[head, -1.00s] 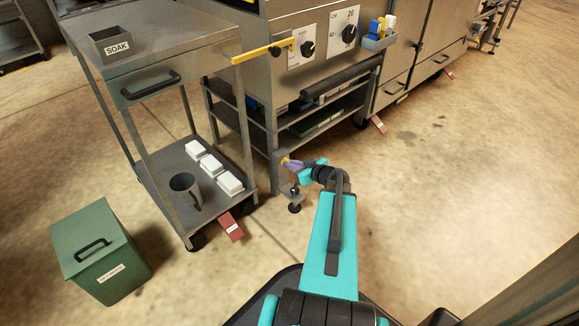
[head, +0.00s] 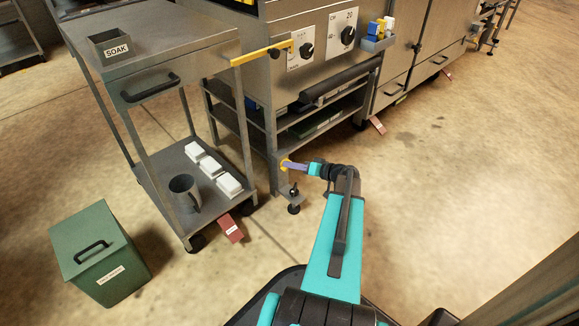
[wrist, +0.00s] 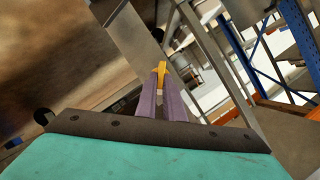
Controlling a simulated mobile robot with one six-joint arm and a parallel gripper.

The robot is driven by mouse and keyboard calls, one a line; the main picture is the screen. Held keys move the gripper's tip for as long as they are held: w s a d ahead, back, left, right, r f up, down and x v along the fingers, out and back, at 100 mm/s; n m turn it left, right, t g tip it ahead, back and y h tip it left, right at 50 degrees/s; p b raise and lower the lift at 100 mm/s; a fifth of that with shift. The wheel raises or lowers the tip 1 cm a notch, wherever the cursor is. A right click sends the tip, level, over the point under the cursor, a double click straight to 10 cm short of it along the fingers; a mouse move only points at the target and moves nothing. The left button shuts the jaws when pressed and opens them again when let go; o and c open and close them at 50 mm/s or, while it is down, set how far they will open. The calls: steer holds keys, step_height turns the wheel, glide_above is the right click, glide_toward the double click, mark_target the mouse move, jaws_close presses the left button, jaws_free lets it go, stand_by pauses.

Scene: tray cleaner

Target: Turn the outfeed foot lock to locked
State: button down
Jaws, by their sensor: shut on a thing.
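The outfeed foot lock shows as a small yellow lever (wrist: 161,70) on the machine's leg in the wrist view. It also shows in the head view as a yellow spot (head: 284,164) low on the front leg, just above the levelling foot (head: 294,208). My gripper (head: 287,165) is at the lever, its purple fingers pointing left onto it. In the wrist view the two purple fingers (wrist: 161,90) are closed on the lever, one on each side. The lever's lower part is hidden between the fingers.
A grey trolley (head: 150,75) stands left of the leg, with a red pedal (head: 230,229) low at its front. A green lidded bin (head: 98,245) stands on the floor at left. A yellow bar (head: 262,53) juts out above. The floor right of my arm is clear.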

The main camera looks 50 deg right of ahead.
steer(key=shift+w+d+f+m+t+y+p, duration=0.15)
steer(key=shift+m+t+y+p, duration=0.5)
steer(key=shift+m, duration=0.65)
steer(key=shift+s+f+m+t+y+p, duration=0.1)
steer(key=shift+m+t+y+p, duration=0.2)
steer(key=shift+m+p, duration=0.8)
steer(key=shift+w+d+f+m+t+y+p, duration=0.15)
steer(key=shift+m+t+y+p, duration=0.35)
steer(key=shift+m, duration=1)
steer(key=shift+s+a, duration=0.1)
steer(key=shift+s, duration=0.05)
steer(key=c, duration=1.9)
jaws_free()
steer(key=shift+o, duration=0.2)
steer(key=shift+s, duration=0.15)
steer(key=p+v, duration=0.4)
steer(key=v, duration=0.9)
steer(key=shift+s, duration=0.3)
